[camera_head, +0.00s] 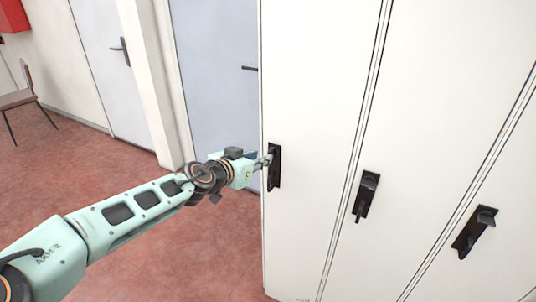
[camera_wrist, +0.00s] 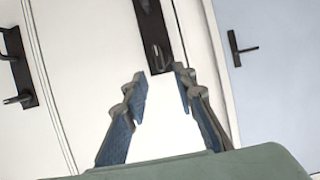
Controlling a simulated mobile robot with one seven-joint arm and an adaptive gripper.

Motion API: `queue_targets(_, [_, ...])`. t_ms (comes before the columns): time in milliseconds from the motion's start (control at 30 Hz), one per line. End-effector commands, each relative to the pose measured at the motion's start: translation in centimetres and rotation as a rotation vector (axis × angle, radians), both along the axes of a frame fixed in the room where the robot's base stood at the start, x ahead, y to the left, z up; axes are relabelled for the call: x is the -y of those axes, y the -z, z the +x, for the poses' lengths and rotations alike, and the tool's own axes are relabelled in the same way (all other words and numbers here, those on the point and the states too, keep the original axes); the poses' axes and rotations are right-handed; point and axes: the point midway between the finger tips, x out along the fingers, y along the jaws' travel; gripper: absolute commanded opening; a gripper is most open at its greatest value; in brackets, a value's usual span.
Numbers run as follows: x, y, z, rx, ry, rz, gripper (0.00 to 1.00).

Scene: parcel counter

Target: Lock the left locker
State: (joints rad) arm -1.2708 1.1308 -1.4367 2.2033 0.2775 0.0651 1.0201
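The left locker (camera_head: 308,80) is the leftmost white door of the row. Its black latch plate (camera_head: 275,165) sits near its left edge, with my gripper (camera_head: 262,162) right in front of it. In the wrist view the latch (camera_wrist: 150,27) is at top centre, with a rounded handle piece pointing down toward my fingers. My gripper's two fingers (camera_wrist: 160,78) are spread, with white door surface showing between them. The handle end is close to the gap between the fingertips; I cannot tell if they touch it. In the head view my gripper partly hides the handle.
Two more lockers to the right have black latches, the middle one (camera_head: 366,197) and the right one (camera_head: 474,231). A blue-grey door (camera_head: 215,90) stands behind on the left, with another door (camera_head: 105,60) beyond. A chair (camera_head: 22,97) is at far left.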

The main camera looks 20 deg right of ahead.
Motion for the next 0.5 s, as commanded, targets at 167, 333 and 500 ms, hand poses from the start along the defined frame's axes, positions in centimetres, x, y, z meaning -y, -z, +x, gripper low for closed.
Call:
queue_targets(167, [2.1, 0.9, 1.5, 0.0, 0.003, 0.0, 0.25])
queue_targets(333, [3.5, 1.8, 2.7, -0.001, 0.002, 0.0, 0.25])
queue_targets(500, [4.4, 2.3, 3.4, -0.001, 0.001, 0.001, 0.25])
